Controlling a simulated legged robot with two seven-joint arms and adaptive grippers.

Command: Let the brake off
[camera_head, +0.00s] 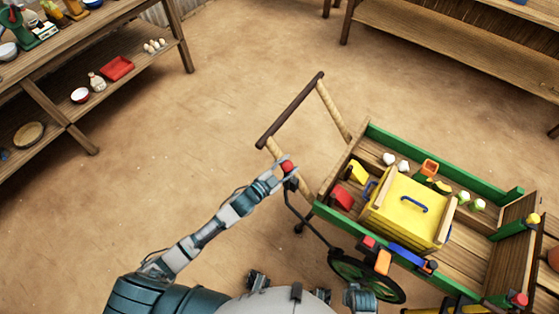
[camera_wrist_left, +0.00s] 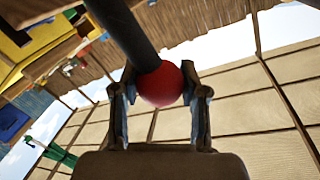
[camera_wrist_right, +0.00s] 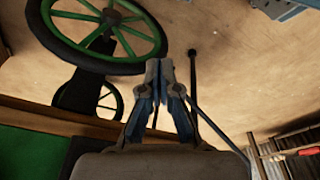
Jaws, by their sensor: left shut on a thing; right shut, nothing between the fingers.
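The brake lever is a dark rod (camera_head: 312,222) with a red ball knob (camera_head: 288,166), standing beside the near left corner of a green-sided wooden cart (camera_head: 335,215). My left gripper (camera_head: 284,171) is shut on the red knob. In the left wrist view the knob (camera_wrist_left: 160,86) sits between the two fingers, with the dark rod running up from it. My right gripper (camera_wrist_right: 160,75) is shut and empty in the right wrist view, below a green-spoked cart wheel (camera_wrist_right: 108,28). Where the lever meets the wheel is not clear.
The cart carries a yellow box (camera_head: 410,205) with blue handles and several small coloured items. Its push handle (camera_head: 290,110) rises at the left. Wooden shelves with goods (camera_head: 120,45) stand at top left and a wooden bench (camera_head: 450,40) at top right. The floor (camera_head: 210,110) between is clear.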

